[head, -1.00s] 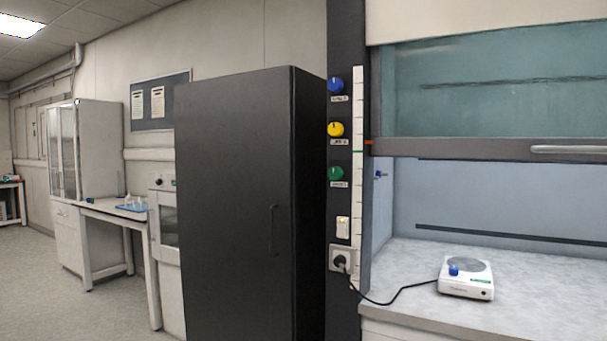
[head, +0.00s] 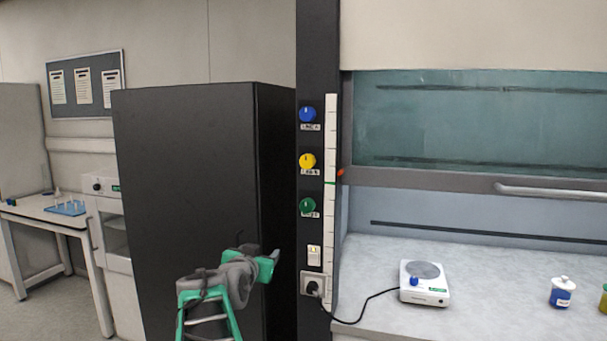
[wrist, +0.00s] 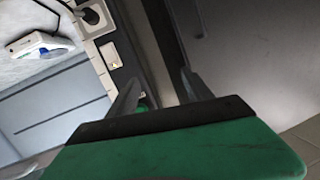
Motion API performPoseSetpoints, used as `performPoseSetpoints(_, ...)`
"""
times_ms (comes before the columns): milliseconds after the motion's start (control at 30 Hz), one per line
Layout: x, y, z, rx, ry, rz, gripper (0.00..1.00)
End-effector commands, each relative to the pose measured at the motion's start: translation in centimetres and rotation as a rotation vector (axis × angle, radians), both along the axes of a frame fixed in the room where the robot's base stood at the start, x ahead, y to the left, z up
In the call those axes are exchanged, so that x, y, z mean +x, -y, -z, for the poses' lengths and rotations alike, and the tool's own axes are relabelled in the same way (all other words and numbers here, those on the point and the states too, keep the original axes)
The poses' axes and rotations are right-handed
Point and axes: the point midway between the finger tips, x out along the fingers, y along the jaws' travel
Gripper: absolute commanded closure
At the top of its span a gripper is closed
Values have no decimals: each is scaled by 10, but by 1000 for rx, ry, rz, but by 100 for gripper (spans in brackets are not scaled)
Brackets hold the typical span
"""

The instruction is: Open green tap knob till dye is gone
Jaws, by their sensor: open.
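The green tap knob (head: 307,206) is the lowest of three round knobs on the dark vertical post of the fume hood. Below it are a light switch (head: 314,256) and a socket with a plug. My gripper (head: 277,255) is in front of the black cabinet, lower and left of the green knob, apart from it in the picture. In the wrist view my gripper (wrist: 162,82) shows two spread fingers with nothing held between them. A bit of green (wrist: 146,103) shows beside the left finger, mostly hidden; I cannot tell whether it is the knob. No dye is visible.
Above are the yellow knob (head: 307,161) and blue knob (head: 307,114). The black cabinet (head: 185,200) stands left of the post. A white hotplate (head: 424,284) and a blue-and-white jar (head: 562,292) stand on the hood's worktop, with bare surface between them.

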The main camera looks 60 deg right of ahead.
Motion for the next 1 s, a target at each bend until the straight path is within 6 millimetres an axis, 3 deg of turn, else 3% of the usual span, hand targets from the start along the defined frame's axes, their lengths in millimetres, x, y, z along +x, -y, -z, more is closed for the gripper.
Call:
performPoseSetpoints(33, -24, 27, -42, -59, 33, 70, 41)
performPoseSetpoints(100, -49, 51, -69, -129, 67, 137, 41)
performPoseSetpoints(200, -66, 66, -87, -182, 89, 179, 41)
performPoseSetpoints(633, -57, 135, -89, -191, 93, 184, 41)
performPoseSetpoints(1000, -55, 143, -86, -191, 94, 181, 43)
